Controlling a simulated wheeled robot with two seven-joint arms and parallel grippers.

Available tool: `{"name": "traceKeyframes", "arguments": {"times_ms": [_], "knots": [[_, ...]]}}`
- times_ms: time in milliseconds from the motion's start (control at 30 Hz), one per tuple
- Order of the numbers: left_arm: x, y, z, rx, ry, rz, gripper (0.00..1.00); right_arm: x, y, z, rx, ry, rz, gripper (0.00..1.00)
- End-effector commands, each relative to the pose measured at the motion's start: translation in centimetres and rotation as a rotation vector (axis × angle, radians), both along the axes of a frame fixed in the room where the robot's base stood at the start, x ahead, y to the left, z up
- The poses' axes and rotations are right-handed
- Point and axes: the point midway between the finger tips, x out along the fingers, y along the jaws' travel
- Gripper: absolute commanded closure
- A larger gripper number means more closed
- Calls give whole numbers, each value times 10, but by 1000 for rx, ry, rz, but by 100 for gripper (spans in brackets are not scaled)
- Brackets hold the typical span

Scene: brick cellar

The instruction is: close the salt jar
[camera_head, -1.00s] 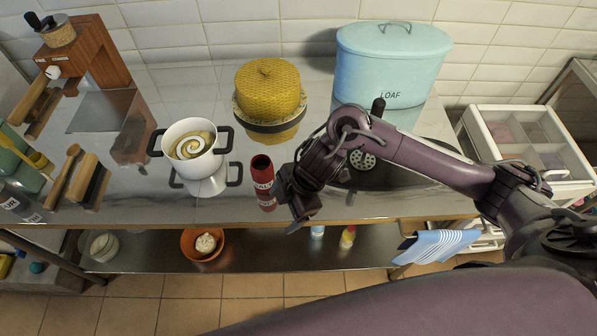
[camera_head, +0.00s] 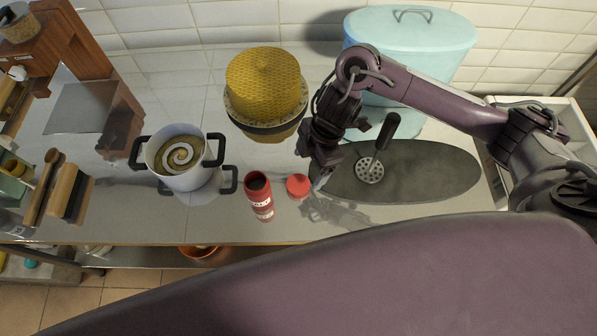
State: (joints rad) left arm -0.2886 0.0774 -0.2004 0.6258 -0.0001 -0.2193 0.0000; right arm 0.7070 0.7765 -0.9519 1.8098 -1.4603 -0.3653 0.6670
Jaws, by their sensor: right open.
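The red salt jar (camera_head: 259,198) stands upright on the steel counter, its dark open mouth facing up and no lid on it. A round red lid (camera_head: 298,185) lies flat on the counter just right of the jar, apart from it. My right gripper (camera_head: 317,180) is open, pointing down just right of the lid. Whether a finger touches the lid I cannot tell. My left gripper is not in view.
A white pot (camera_head: 182,180) stands left of the jar. A yellow honeycomb-patterned cake (camera_head: 265,85) is behind. A dark oval board (camera_head: 430,165) with a slotted spoon (camera_head: 370,168) lies right. A blue loaf bin (camera_head: 460,40) is at the back. The counter before the jar is clear.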

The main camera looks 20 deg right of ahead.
Motion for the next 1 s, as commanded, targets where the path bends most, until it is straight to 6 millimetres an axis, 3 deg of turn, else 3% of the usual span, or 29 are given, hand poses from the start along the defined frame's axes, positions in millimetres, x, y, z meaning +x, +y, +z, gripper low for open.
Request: {"name": "traceKeyframes", "arguments": {"times_ms": [333,500,733,867,1000], "knots": [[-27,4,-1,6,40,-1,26,-1,3,-8,1,3,1,21],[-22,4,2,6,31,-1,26,-1,7,-24,1,1,-1,21],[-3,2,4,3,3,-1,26,0,7,-25,0,0,1,21],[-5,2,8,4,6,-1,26,1,10,-32,1,2,0,21],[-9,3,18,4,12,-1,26,3,16,-52,-1,5,-2,21]]}}
